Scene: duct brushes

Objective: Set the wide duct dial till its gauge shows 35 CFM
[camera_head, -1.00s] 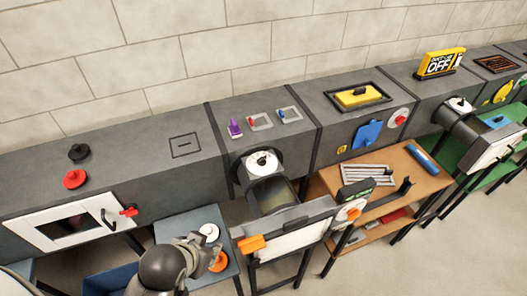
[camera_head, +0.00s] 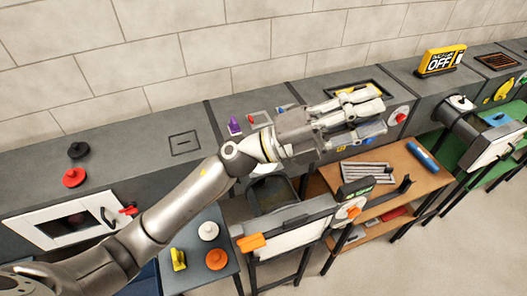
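A round white dial with an orange knob (camera_head: 348,211) is on the right end of the wide, open-topped duct (camera_head: 290,240). A small dark gauge with green digits (camera_head: 357,188) stands just above it; the digits are too small to read. My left gripper (camera_head: 382,112) is above the grey duct housing, up and to the right of the dial and apart from it. Its fingers point right, look spread and hold nothing that I can see. They partly hide the yellow-handled hatch and the blue plate behind them. My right gripper is not in view.
An orange handle (camera_head: 251,242) sticks out at the duct's left front. A wooden shelf (camera_head: 425,180) with a blue cylinder (camera_head: 422,158) stands right of the dial. A small table (camera_head: 195,225) at left holds white, orange and yellow pieces.

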